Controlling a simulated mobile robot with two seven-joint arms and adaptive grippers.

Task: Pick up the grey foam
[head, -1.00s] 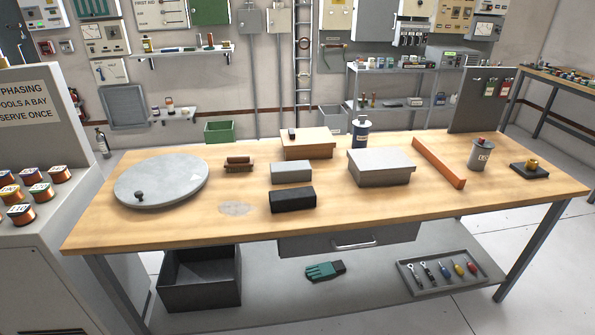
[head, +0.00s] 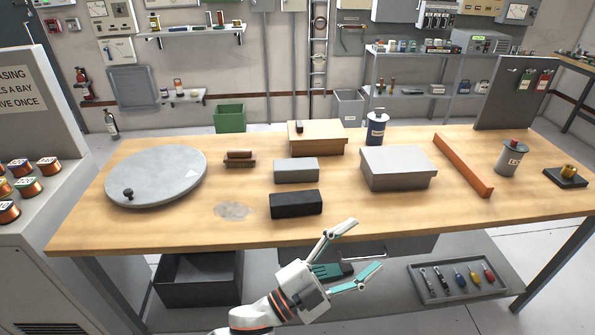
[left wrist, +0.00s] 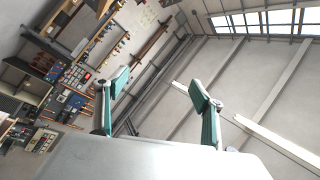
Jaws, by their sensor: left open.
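The grey foam (head: 296,171) is a small grey block lying on the wooden workbench (head: 400,221), near its middle. A black block (head: 296,204) lies just in front of it. My left gripper (head: 362,247) is open and empty, in front of the bench's front edge, to the right of and nearer than the grey foam. In the left wrist view its spread fingers (left wrist: 160,88) have nothing between them, and the grey foam does not show there. My right gripper is not in view.
A cardboard box (head: 317,147) stands behind the foam. A grey lidded box (head: 398,182) is to its right, a brush (head: 240,164) and a round grey disc (head: 157,177) to its left. Bare wood lies right of the black block.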

